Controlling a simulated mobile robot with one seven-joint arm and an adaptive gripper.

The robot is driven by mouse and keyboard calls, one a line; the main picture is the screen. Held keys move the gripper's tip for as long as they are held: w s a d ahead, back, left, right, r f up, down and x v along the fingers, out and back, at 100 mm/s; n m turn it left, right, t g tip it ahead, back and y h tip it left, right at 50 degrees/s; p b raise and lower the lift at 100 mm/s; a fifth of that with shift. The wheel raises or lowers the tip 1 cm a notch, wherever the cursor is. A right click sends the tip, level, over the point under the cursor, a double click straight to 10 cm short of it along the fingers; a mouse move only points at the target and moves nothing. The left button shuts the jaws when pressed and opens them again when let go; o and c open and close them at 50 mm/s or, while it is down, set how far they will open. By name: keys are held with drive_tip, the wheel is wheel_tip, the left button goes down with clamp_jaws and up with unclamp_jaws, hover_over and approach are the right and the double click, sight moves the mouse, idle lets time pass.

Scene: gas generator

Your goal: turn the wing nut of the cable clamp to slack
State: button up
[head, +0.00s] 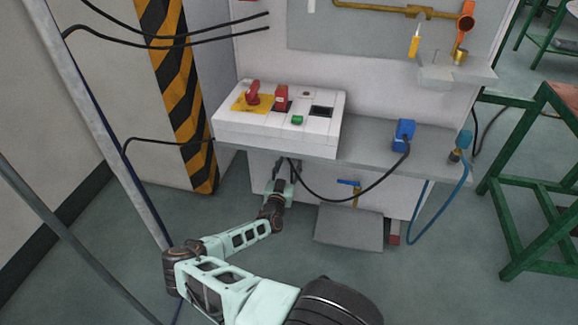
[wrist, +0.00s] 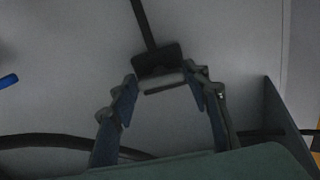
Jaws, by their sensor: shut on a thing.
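My gripper (wrist: 163,84) is shut on a small pale grey bar, the wing nut (wrist: 161,83), whose ends lie between the two blue-padded fingertips. The dark cable clamp (wrist: 157,58) sits just beyond it, with a black cable (wrist: 144,22) running up from it in the wrist view. In the head view my gripper (head: 283,166) reaches under the ledge, below the control box. The clamp and wing nut cannot be made out there. How far the nut is turned cannot be told.
The white control box (head: 275,140) with a red switch and green button stands on the grey ledge (head: 365,155) above my gripper. A black cable (head: 340,199) loops to a blue plug (head: 403,134). A blue-handled valve (head: 350,184) and grey plate (head: 348,228) are to the right.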

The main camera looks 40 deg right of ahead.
drive_tip(key=shift+n, duration=0.3)
idle(0.4)
drive_tip(key=o, duration=1.2)
drive_tip(key=shift+c, duration=0.2)
drive_tip(key=v, duration=1.2)
drive_tip(key=shift+s+r, duration=0.1)
